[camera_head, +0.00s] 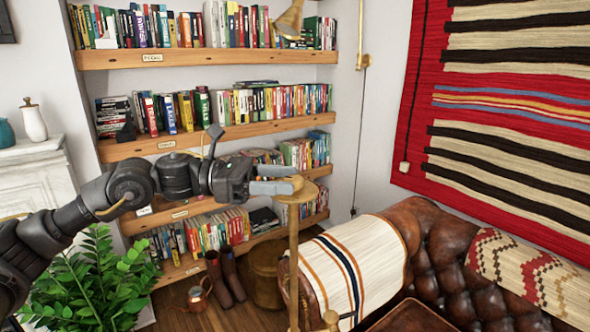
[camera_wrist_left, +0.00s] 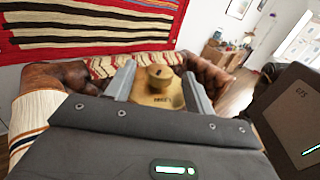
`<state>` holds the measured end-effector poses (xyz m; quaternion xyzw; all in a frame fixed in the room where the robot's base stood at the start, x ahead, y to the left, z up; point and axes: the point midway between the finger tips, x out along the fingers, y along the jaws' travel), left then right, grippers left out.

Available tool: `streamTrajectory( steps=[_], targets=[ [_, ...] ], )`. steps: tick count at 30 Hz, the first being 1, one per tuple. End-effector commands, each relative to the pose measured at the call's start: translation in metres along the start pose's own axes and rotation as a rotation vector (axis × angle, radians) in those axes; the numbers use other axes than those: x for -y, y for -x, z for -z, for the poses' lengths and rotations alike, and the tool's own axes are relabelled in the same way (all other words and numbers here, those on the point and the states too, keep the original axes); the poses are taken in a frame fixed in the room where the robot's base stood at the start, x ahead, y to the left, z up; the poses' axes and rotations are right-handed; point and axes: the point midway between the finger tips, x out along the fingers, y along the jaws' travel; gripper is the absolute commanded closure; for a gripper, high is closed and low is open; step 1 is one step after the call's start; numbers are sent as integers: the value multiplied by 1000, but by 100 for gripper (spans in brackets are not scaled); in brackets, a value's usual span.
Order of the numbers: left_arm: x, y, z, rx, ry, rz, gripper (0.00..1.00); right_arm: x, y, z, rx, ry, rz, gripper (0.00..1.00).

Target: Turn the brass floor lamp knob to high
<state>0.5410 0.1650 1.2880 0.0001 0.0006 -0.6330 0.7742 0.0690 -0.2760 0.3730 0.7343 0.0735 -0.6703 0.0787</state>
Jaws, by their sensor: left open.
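The brass floor lamp (camera_head: 293,250) stands in front of the bookshelves, its post rising to a small round brass plate. In the left wrist view the round brass knob (camera_wrist_left: 160,76) sits on a brass plate (camera_wrist_left: 156,98) with small dark lettering I cannot read. My left gripper (camera_head: 286,186) reaches in from the left at the lamp's top plate. Its two grey fingers are open, one on each side of the knob, with visible gaps. In the head view the fingers hide the knob. My right gripper is not in view.
A brown leather sofa (camera_head: 440,245) with a striped throw (camera_head: 350,262) stands right of the lamp. Bookshelves (camera_head: 190,57) are behind. A green plant (camera_head: 90,285) is below my left arm. A copper watering can (camera_head: 198,295) and boots (camera_head: 226,278) stand on the floor.

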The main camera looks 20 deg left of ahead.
Motion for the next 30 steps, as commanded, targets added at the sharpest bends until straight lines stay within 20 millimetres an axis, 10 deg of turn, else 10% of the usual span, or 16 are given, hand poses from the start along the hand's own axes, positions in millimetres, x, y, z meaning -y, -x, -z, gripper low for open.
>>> streamTrajectory(
  steps=[17, 30],
  targets=[
    [0, -29, 0, 1, 0, -1, 47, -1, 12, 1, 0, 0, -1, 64],
    [0, -29, 0, 1, 0, 0, 91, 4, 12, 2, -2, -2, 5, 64]
  ],
)
